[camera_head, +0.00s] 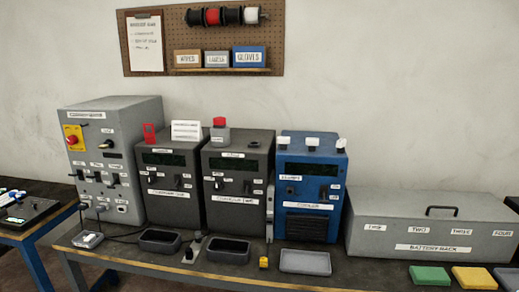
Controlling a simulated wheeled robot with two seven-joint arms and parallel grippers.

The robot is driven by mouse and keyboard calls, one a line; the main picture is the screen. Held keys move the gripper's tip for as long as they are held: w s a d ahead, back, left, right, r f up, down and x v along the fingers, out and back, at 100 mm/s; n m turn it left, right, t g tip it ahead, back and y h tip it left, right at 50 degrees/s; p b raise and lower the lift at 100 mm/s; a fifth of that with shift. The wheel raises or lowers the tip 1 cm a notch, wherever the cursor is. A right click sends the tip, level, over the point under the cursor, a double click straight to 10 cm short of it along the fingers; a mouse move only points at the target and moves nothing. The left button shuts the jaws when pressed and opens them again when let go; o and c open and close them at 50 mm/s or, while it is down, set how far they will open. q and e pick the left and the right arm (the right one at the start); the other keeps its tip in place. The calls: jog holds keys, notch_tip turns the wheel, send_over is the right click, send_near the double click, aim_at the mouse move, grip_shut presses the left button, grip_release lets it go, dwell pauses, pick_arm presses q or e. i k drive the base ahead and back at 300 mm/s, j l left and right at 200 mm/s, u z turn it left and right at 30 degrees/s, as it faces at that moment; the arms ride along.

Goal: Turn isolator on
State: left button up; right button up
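A grey power cabinet (140,112) stands at the left end of the bench. Its front carries a red knob on a yellow plate (72,133) at the upper left and a black rotary knob (106,144) to the right of it. Several black switches (97,178) sit lower down on the same front. The labels are too small to read, so I cannot tell for sure which control is the isolator or how it is set. Neither of my grippers is in view.
Two dark grey units (168,160) and a blue unit (310,200) stand right of the cabinet. A long grey battery rack (430,205) is at the right. Trays (305,262) and small parts line the bench front. A pegboard (170,80) hangs behind.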

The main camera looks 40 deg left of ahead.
aim_at(72, 141)
jog(key=u, duration=2.15)
jog(key=i+j+z, duration=0.1)
jog(key=i+j, duration=0.3)
jog(key=i+j+z, duration=0.1)
jog(key=i+j, duration=0.25)
jog(key=j, duration=0.15)
